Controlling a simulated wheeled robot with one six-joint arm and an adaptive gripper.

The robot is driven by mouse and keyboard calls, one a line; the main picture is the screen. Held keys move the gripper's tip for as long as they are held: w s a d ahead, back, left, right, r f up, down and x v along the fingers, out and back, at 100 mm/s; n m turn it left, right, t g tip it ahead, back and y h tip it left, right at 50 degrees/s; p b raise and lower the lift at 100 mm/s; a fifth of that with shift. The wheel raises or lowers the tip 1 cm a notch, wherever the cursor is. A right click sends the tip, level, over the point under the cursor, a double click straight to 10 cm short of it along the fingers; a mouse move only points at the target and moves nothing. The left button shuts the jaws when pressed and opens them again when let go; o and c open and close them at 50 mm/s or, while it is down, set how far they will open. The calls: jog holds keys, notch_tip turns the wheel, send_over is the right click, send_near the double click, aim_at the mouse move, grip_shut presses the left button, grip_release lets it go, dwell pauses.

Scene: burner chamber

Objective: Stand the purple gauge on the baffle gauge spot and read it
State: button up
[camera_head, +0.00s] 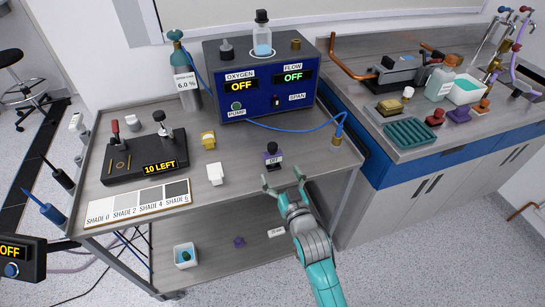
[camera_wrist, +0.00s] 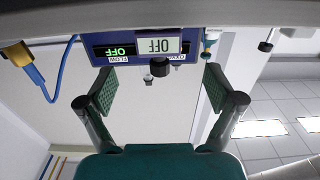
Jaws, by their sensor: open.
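A small gauge with a dark purple body, a dark knob on top and a pale display reading OFF (camera_head: 273,158) stands upright near the front right of the cart top. In the wrist view, which is upside down, the gauge (camera_wrist: 158,46) shows its OFF display between the fingers. My gripper (camera_head: 282,178) is open and empty just in front of the gauge, at the cart's front edge. The open fingers also show in the wrist view (camera_wrist: 160,88), apart from the gauge. I cannot make out which place is the baffle gauge spot.
A blue oxygen and flow box (camera_head: 262,95) stands behind, both displays OFF. A black fixture (camera_head: 145,165) and shade card (camera_head: 138,202) lie left.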

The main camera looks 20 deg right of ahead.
aim_at(274, 159)
jog(key=shift+w+d, duration=0.1)
jog(key=shift+w, duration=4.05)
jog(key=shift+c, duration=0.3)
